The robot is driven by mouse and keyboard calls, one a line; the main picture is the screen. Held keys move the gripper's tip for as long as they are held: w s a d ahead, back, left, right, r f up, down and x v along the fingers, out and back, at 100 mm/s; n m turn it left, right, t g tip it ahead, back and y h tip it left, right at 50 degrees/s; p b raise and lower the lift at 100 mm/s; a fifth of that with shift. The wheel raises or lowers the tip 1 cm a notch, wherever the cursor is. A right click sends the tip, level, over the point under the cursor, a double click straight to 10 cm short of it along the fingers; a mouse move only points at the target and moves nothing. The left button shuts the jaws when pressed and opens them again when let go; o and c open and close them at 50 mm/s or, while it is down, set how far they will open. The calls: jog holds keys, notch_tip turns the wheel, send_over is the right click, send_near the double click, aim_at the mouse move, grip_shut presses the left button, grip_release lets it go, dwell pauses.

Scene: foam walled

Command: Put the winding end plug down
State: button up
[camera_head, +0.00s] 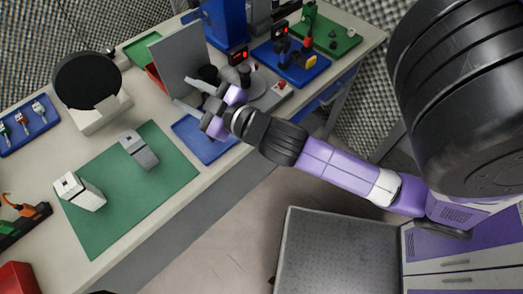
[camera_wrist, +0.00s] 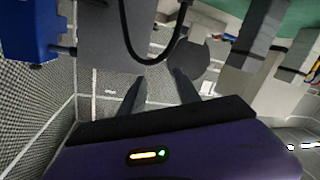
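My gripper (camera_head: 186,94) is over the back part of the bench, near an upright grey panel (camera_head: 180,60) and a blue mat (camera_head: 207,140). Its two pale fingers stand apart. In the wrist view my gripper (camera_wrist: 160,76) also has its fingers spread, and I see nothing clamped between them. A grey, roughly round piece (camera_wrist: 190,62) shows beside the right fingertip; I cannot tell whether it touches. A dark round piece (camera_head: 208,74) is just beyond the fingers in the head view. I cannot tell which piece is the winding end plug.
A green mat (camera_head: 110,212) carries two grey-white blocks (camera_head: 138,150) (camera_head: 82,190). A round black-topped device (camera_head: 88,80) stands at the left. A blue tray with connectors (camera_head: 28,124) lies far left. A blue board (camera_head: 290,64) and a green board (camera_head: 325,38) are at the back right.

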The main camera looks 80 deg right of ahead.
jog(key=s+a+f+y, duration=0.2)
jog(key=s+a+y, duration=0.1)
jog(key=s+a, duration=0.6)
jog(key=s+a+f+y, duration=0.3)
jog(key=s+a, duration=0.7)
jog(key=s, duration=0.1)
jog(key=shift+m+g+y, duration=0.3)
jog(key=shift+m, duration=0.1)
dwell(0.9)
